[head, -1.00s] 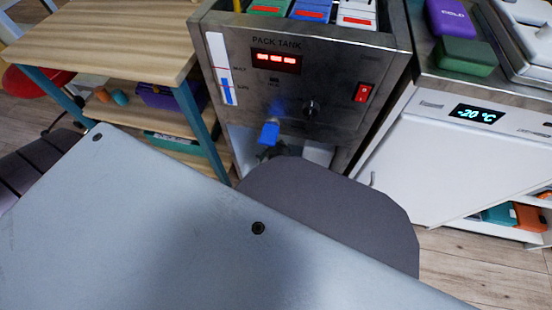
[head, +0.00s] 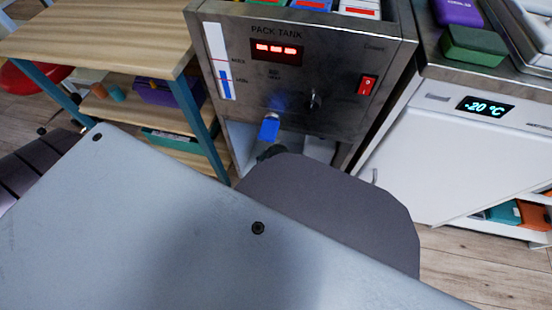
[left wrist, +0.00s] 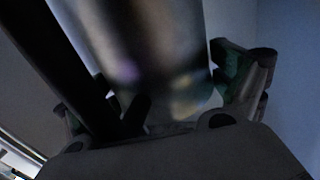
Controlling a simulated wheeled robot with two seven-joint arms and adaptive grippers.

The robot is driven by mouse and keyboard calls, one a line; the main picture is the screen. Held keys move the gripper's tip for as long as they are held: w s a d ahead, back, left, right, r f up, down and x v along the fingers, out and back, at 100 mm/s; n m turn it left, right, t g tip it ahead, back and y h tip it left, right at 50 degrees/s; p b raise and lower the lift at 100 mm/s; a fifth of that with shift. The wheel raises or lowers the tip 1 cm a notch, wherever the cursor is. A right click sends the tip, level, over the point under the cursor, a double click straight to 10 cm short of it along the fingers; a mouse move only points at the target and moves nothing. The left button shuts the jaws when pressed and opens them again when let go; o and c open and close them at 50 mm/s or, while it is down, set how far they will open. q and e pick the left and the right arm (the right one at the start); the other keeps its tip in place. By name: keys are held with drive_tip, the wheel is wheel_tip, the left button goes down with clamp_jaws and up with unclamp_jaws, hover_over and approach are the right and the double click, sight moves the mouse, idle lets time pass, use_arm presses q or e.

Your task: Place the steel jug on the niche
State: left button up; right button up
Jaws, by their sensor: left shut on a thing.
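The steel jug (left wrist: 165,45) fills the middle of the left wrist view, shiny and blurred, between the dark fingers of my left gripper (left wrist: 175,100). The gripper is shut on it. In the head view a small dark part of the left gripper (head: 272,152) shows just below the blue tap (head: 269,129); my own grey arm hides the rest, and the jug cannot be made out there. The niche (head: 321,148) is the pale recess under the pack tank's front panel. Its floor is hidden, so I cannot tell whether the jug touches it. My right gripper is not in view.
The steel pack tank (head: 335,60) has a red display, a knob and a red switch. A wooden shelf unit (head: 100,35) stands close on its left, a white freezer cabinet (head: 440,150) on its right. Bare floor (head: 455,265) shows at lower right.

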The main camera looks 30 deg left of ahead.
use_arm(q)
drive_tip(key=shift+f, duration=0.45)
drive_tip(key=o, duration=1.2)
